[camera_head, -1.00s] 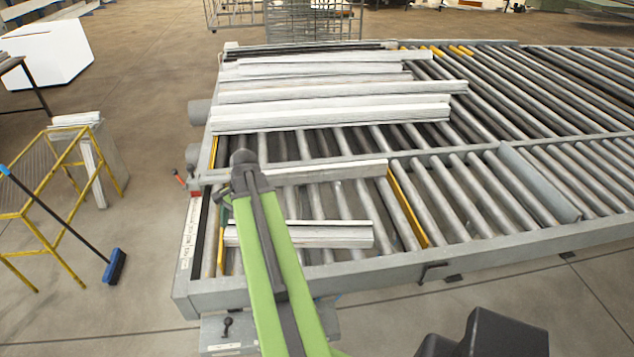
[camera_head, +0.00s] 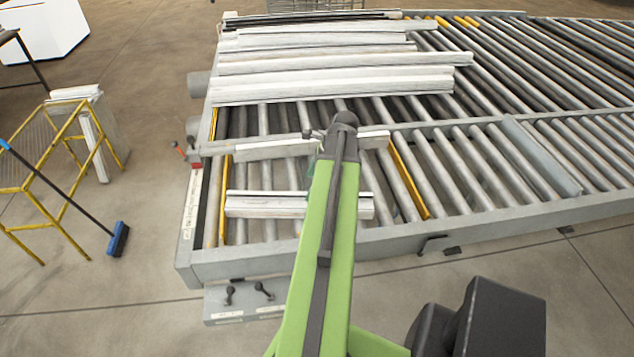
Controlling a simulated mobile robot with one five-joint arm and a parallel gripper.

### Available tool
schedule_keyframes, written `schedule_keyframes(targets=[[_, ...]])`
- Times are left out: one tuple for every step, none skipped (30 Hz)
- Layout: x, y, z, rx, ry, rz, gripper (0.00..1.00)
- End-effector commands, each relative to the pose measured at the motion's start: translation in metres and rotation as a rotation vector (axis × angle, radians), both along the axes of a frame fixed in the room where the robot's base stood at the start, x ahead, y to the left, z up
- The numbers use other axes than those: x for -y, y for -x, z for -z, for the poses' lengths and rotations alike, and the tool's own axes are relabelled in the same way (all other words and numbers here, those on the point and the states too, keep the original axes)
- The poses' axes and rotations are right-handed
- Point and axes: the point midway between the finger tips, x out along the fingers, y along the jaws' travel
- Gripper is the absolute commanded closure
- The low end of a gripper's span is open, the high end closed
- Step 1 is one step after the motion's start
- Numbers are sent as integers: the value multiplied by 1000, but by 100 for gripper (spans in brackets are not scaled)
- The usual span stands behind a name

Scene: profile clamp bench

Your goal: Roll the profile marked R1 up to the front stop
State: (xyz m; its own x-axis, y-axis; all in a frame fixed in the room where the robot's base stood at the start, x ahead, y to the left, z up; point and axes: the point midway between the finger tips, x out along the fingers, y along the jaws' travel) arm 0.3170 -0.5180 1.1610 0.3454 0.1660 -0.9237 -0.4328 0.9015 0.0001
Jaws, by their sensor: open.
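Two short white profiles lie on the near roller section. One (camera_head: 258,205) lies close to the front rail (camera_head: 400,241); the other (camera_head: 270,150) lies farther back, along the cross rail. Their marks are too small to read, so I cannot tell which is R1. I cannot single out the front stop. My green arm reaches over the near section and crosses in front of both profiles. My gripper (camera_head: 325,137) is at its far end, over the rear profile. It is open; its fingers are mostly hidden by the arm, and contact cannot be judged.
Several long white profiles (camera_head: 330,87) lie on the far rollers. Yellow strips (camera_head: 408,180) run between rollers. Bare rollers (camera_head: 480,185) extend right. A yellow stand (camera_head: 60,165) and a blue broom (camera_head: 118,238) are on the floor at left.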

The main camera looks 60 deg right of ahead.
Motion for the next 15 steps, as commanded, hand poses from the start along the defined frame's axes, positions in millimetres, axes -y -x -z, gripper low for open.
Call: schedule_keyframes(targets=[[-2, -4, 22, 0, 0, -2, 11], [-4, -7, 28, 0, 0, -3, 11], [-5, -10, 36, 0, 0, -3, 11], [-6, -12, 42, 0, 0, -3, 11], [-7, -14, 48, 0, 0, -3, 11], [-9, -17, 56, 0, 0, -2, 11], [-10, -20, 62, 0, -1, -4, 11], [-11, -22, 68, 0, -1, -4, 11], [-12, -25, 75, 0, 0, -3, 11], [-13, -27, 80, 0, 0, -3, 11], [-14, -28, 84, 0, 0, -3, 11], [-15, -31, 89, 0, 0, -3, 11], [-16, -32, 93, 0, 0, -3, 11], [-16, -34, 95, 0, 0, -3, 11], [-17, -36, 99, 0, 0, -3, 11]])
